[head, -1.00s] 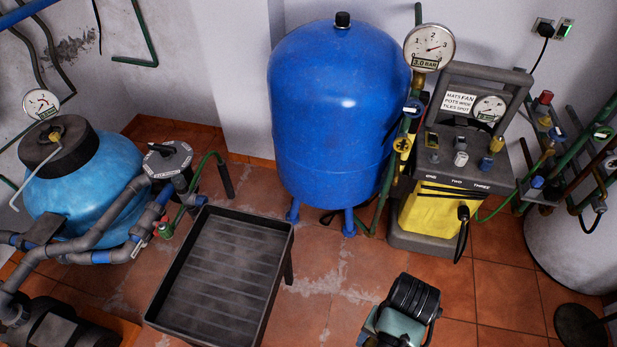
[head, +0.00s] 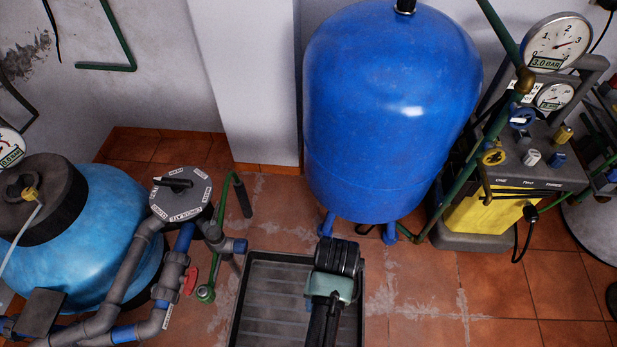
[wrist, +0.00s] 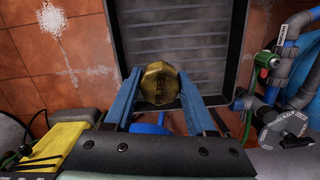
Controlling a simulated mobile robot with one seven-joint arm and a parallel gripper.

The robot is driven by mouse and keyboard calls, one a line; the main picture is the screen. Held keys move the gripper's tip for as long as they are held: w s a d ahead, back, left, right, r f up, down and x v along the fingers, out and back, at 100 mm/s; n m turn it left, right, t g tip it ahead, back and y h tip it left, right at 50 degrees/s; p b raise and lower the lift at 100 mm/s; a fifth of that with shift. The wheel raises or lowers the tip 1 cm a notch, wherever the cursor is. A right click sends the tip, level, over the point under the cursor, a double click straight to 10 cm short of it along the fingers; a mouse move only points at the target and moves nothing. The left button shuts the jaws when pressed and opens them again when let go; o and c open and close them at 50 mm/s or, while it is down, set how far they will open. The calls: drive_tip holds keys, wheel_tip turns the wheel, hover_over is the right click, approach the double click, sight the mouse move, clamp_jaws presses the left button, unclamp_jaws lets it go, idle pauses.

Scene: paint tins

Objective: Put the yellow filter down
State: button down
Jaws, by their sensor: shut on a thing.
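The yellow filter (wrist: 157,88) is a faceted brass-coloured cap with raised lettering. In the wrist view it sits between the two blue fingers of my gripper (wrist: 158,78), which is shut on it. Beyond it is the ribbed floor of a black tray (wrist: 190,52). In the head view my arm's end (head: 333,280) is over the right part of the tray (head: 238,300). The filter and the fingertips are hidden there. I cannot tell how high the filter is above the tray.
The blue pressure tank (head: 390,110) stands on legs behind the tray. A light-blue filter vessel (head: 105,225) with grey pipes and a valve head (head: 180,193) is on the left. A yellow-and-grey pump unit (head: 490,215) is on the right. Tiled floor (head: 430,300) is bare right of the tray.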

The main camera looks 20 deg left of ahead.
drive_tip(key=s+a+f+b, duration=0.1)
drive_tip(key=f+b, duration=0.3)
drive_tip(key=f, duration=0.3)
drive_tip(key=s+a+f+n+b, duration=0.1)
drive_tip(key=f+b, duration=0.3)
drive_tip(key=f, duration=0.4)
drive_tip(key=s+a+f+n+b, duration=0.1)
drive_tip(key=s+a+f+b, duration=0.1)
drive_tip(key=f+b, duration=0.2)
drive_tip(key=shift+s+a+f, duration=0.15)
drive_tip(key=shift+f, duration=0.45)
drive_tip(key=shift+s+a+f, duration=0.1)
drive_tip(key=shift+f, duration=0.45)
drive_tip(key=shift+s+a+f, duration=0.15)
drive_tip(key=shift+f, duration=0.45)
drive_tip(key=shift+f, duration=0.2)
drive_tip(key=shift+c, duration=1.1)
unclamp_jaws()
wheel_tip(320, 180, up, 12)
drive_tip(key=w+p, duration=0.1)
drive_tip(key=p, duration=0.3)
drive_tip(key=shift+w+a+r, duration=0.2)
